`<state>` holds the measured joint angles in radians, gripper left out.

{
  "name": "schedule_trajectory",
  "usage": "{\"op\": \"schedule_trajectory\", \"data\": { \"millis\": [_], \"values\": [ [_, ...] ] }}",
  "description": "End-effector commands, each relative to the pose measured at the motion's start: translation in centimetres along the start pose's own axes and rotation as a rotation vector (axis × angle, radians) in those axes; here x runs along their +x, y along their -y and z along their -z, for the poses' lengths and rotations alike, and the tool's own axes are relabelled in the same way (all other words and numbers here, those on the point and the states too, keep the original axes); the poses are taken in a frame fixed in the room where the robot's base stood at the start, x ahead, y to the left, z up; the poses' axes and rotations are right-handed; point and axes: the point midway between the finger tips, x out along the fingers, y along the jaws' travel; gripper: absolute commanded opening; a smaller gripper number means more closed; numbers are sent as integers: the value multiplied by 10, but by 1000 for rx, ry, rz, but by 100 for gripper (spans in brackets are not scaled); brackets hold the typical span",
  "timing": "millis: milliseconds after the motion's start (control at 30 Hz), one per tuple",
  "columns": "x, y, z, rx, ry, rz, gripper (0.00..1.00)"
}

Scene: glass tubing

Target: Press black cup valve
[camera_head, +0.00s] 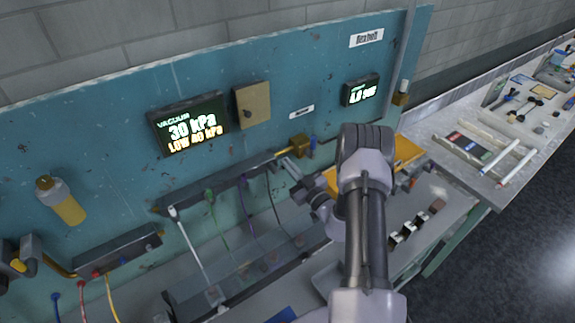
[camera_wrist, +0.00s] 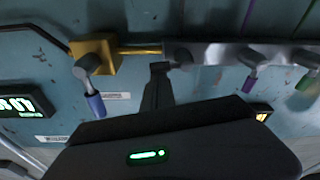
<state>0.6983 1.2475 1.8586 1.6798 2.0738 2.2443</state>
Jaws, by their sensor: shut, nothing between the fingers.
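In the wrist view my gripper (camera_wrist: 160,68) is shut and empty. Its dark fingertips are at the near end of the grey valve manifold (camera_wrist: 215,54), where a short silver lever stub shows just behind them. The black handle cannot be told apart from the dark fingers, and I cannot tell whether they touch it. A purple-handled lever (camera_wrist: 250,80) and a green-handled lever (camera_wrist: 305,80) sit farther right. In the head view the manifold (camera_head: 225,188) runs along the teal panel, with white, green, purple and dark lines below; my arm partly hides its right end.
A brass block (camera_wrist: 95,55) with a blue-handled lever (camera_wrist: 94,104) stands left of the fingers, joined to the manifold by a brass rod (camera_wrist: 140,50). The vacuum display (camera_head: 190,125) reads 30 kPa. A yellow bottle (camera_head: 62,202) hangs at the left.

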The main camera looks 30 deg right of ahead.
Motion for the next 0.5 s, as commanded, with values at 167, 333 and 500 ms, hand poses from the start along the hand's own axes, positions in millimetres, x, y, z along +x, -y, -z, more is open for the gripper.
{"op": "schedule_trajectory", "data": {
  "millis": [167,333,500],
  "values": [
    [-1,-1,-4,-1,0,0,0],
    [-1,-1,-5,-2,1,1,0],
    [-1,-1,-5,-2,1,1,0]
  ]
}}
